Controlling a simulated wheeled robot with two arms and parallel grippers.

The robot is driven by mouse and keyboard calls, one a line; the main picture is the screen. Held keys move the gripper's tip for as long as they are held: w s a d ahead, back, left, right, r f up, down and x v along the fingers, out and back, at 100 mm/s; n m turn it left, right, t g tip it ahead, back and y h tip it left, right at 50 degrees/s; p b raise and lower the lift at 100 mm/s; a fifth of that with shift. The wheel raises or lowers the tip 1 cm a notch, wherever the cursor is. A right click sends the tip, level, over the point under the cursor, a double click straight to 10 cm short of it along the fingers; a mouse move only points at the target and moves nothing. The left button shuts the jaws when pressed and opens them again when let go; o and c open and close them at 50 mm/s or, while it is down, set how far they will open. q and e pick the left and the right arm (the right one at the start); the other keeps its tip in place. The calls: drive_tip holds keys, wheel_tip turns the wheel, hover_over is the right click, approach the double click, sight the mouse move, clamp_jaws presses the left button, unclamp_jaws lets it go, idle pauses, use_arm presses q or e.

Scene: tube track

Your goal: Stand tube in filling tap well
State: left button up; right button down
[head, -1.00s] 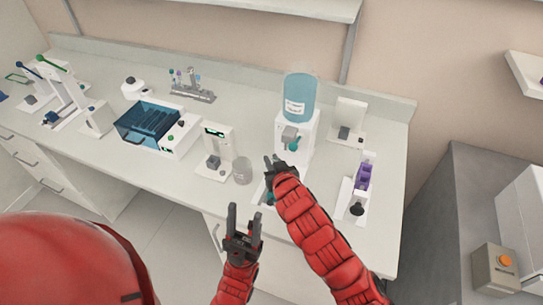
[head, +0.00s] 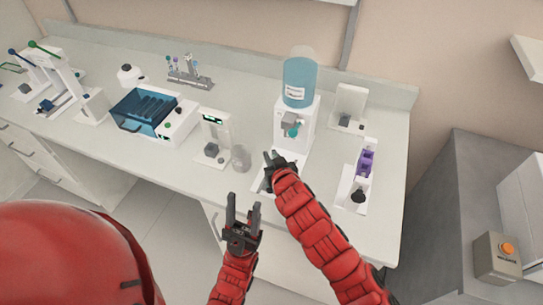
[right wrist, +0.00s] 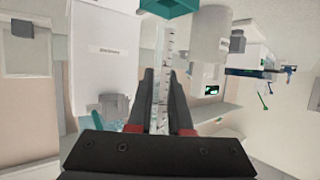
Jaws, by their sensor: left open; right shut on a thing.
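The filling tap (head: 293,127) is a white dispenser with a blue bottle (head: 299,85) on top and a teal tap part at its front. My right gripper (head: 273,158) is just in front of and below the tap. In the right wrist view, its fingers (right wrist: 158,92) are shut on a clear graduated tube (right wrist: 160,75), with a teal end piece (right wrist: 170,6) at the picture's top. The head view does not clearly show the tube. The gripper and arm hide the well. My left gripper (head: 243,207) is open and empty, low in front of the bench edge.
A clear jar (head: 240,158) stands left of my right gripper, beside a white device with a display (head: 214,135). A white stand with purple parts (head: 364,170) is to the right. A blue-lidded box (head: 146,112) and a tube rack (head: 188,75) are farther left.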

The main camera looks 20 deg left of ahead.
drive_tip(key=shift+f, duration=0.1)
idle(0.4)
drive_tip(key=shift+b, duration=0.5)
drive_tip(key=shift+f, duration=0.15)
drive_tip(key=shift+f+b, duration=0.15)
drive_tip(key=shift+b, duration=0.3)
drive_tip(key=shift+f, duration=0.2)
drive_tip(key=shift+f+b, duration=0.4)
drive_tip(key=shift+b, duration=0.25)
drive_tip(key=shift+f, duration=0.15)
drive_tip(key=shift+f+b, duration=0.45)
drive_tip(key=shift+b, duration=0.2)
